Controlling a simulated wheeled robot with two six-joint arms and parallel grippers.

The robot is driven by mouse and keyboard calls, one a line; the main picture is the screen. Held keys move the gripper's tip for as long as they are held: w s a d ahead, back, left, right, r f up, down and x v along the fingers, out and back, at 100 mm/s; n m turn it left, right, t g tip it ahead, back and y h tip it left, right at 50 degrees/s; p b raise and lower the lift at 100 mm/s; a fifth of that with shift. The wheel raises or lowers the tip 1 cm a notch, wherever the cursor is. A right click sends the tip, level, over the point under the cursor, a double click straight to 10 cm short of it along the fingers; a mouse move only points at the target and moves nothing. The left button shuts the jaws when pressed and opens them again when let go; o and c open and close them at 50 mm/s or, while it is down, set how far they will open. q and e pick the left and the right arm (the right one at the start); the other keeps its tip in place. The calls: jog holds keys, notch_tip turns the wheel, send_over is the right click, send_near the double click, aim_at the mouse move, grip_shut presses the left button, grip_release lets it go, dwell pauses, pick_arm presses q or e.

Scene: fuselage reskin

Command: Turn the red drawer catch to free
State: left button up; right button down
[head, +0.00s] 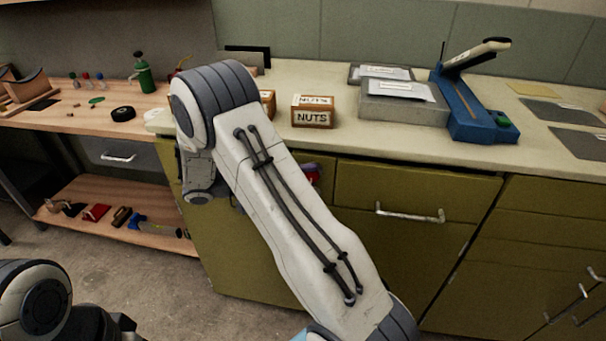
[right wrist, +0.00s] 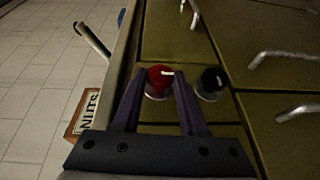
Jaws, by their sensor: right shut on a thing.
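The red drawer catch (right wrist: 158,75) is a round knob with a white pointer mark on the olive cabinet front. In the right wrist view its pointer lies toward the right of the picture. My right gripper (right wrist: 159,88) has its two dark fingers on either side of the catch and is shut on it. In the head view a small part of the red catch (head: 313,173) shows beside my right arm, which hides most of the gripper. My left arm shows only in part at the lower left, and I cannot make out its gripper.
A black knob (right wrist: 210,82) sits close to the red catch. Metal handles (head: 410,213) stick out from the drawers. On the counter stand a box marked NUTS (head: 313,112), a grey case (head: 400,105) and a blue lever tool (head: 468,105). A wooden bench (head: 75,110) holds small tools.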

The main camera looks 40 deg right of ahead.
jog(key=shift+s+f+h, duration=0.1)
jog(key=shift+h, duration=0.2)
dwell(0.4)
jog(key=shift+c, duration=2.4)
grip_release()
jog(key=v, duration=1)
jog(key=shift+w+a, duration=0.2)
jog(key=shift+w, duration=0.05)
